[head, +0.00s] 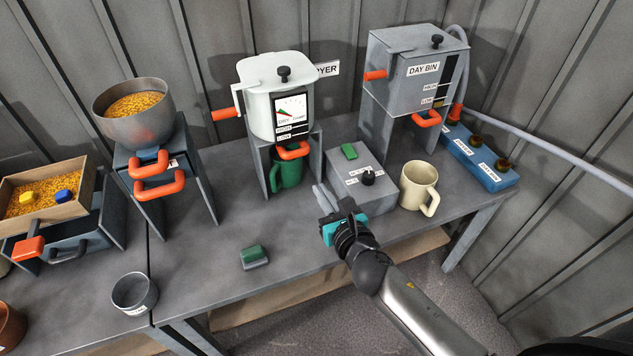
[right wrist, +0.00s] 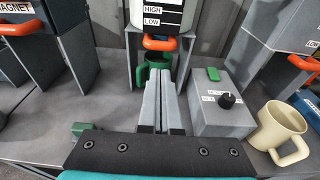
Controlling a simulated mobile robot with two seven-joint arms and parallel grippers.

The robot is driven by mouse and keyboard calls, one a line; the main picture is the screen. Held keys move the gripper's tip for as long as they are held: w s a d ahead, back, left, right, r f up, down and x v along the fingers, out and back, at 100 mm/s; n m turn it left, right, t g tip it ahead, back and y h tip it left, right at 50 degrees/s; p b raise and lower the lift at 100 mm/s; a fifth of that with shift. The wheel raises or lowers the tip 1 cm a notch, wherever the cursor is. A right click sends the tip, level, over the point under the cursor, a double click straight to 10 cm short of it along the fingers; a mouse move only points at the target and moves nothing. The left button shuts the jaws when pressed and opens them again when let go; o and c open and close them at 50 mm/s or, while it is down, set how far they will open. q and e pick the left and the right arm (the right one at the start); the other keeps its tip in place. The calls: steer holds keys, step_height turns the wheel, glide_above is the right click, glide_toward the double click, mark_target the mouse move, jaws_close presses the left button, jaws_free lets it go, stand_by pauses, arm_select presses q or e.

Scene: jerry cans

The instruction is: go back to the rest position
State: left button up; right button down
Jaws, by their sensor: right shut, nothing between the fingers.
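My right gripper (head: 322,194) is shut and empty above the table, between the dryer stand and the grey control box. Its closed fingers (right wrist: 158,104) also show in the right wrist view, pointing toward the green mug (right wrist: 150,78). In the head view the green mug (head: 287,172) stands under the white dryer (head: 270,95). The fingers appear apart from the mug and the grey control box (head: 362,170). My left gripper is in neither view.
A cream mug (head: 418,186) stands right of the control box. The day bin (head: 412,72) is behind it, beside a blue block (head: 478,155). A green-topped block (head: 254,256) and grey cup (head: 134,293) sit near the front. A bowl of grain (head: 134,112) stands left.

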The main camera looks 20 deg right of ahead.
steer(key=s+d+f+m+g, duration=0.1)
steer(key=s+f+m+g, duration=0.2)
steer(key=s+f+m, duration=0.45)
steer(key=s+d+f+m+g, duration=0.1)
steer(key=s+f+m+g, duration=0.2)
steer(key=f, duration=0.7)
steer(key=s+d+f+m+g, duration=0.1)
steer(key=s+f+m+g, duration=0.1)
steer(key=s+f+m, duration=0.55)
steer(key=s+f+m+g, duration=0.2)
steer(key=s+f+m, duration=0.2)
steer(key=s, duration=0.4)
steer(key=s+f+m+g, duration=0.2)
steer(key=s+f+m, duration=0.3)
steer(key=s, duration=0.3)
steer(key=s+a+f+m+g, duration=0.1)
steer(key=s+f+m+g, duration=0.1)
steer(key=s+f+m, duration=0.3)
steer(key=s+m, duration=0.2)
steer(key=s, duration=0.1)
steer(key=shift+g+h, duration=0.3)
steer(key=shift+g, duration=0.1)
steer(key=shift+a+r, duration=0.1)
